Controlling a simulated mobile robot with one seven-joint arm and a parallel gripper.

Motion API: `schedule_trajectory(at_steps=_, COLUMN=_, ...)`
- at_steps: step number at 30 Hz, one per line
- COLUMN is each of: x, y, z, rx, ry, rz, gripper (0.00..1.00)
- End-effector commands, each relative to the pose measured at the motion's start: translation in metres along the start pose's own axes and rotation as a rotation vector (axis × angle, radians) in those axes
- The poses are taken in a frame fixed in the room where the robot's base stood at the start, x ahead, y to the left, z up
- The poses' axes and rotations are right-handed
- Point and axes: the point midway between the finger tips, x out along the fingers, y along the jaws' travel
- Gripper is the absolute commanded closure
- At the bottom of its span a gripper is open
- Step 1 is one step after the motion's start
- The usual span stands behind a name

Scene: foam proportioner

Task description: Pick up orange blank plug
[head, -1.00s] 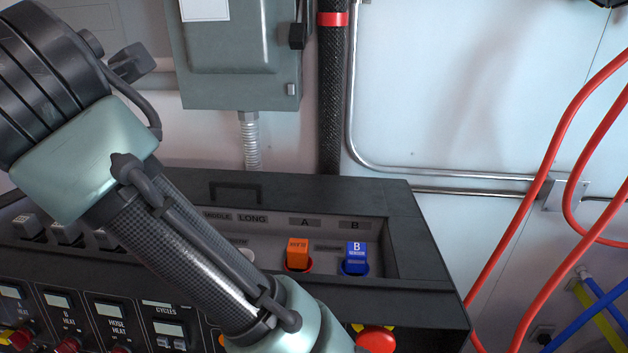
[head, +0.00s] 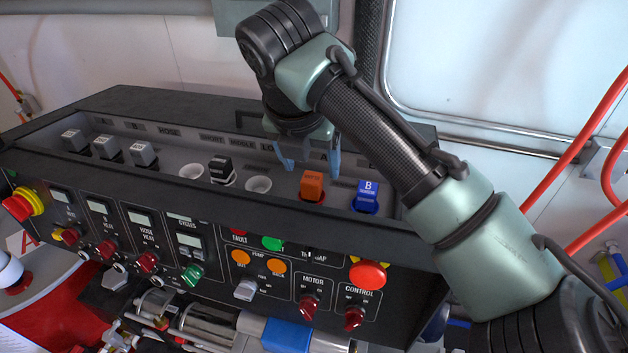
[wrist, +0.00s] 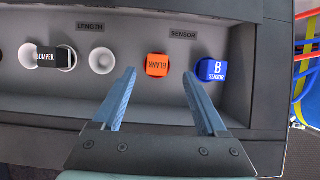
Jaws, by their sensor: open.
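The orange blank plug (head: 312,186) sits in a round red-rimmed socket in the console's recessed top tray. It also shows in the wrist view (wrist: 157,65), with the word BLANK upside down. My gripper (head: 307,168) is open and empty, with blue fingers pointing down over the tray near the plug. In the wrist view the fingertips (wrist: 165,72) appear on either side of the orange plug, with the right finger close to the blue plug. I cannot tell the exact height of the fingers above the tray.
A blue B sensor plug (head: 366,197) stands right of the orange one. A black jumper plug (head: 220,169) sits to the left between empty white sockets (head: 258,185). Grey plugs (head: 142,153) stand farther left. The tray walls surround them. A red button (head: 367,274) is on the front panel.

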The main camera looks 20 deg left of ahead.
Motion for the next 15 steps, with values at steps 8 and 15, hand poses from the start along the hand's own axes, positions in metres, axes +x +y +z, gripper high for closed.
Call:
schedule_trajectory(at_steps=8, x=0.021, y=0.002, z=0.0, rx=0.001, ry=0.002, rz=0.0, gripper=0.25)
schedule_trajectory(at_steps=15, x=0.055, y=0.004, z=-0.001, rx=0.001, ry=-0.001, rz=0.0, gripper=0.25)
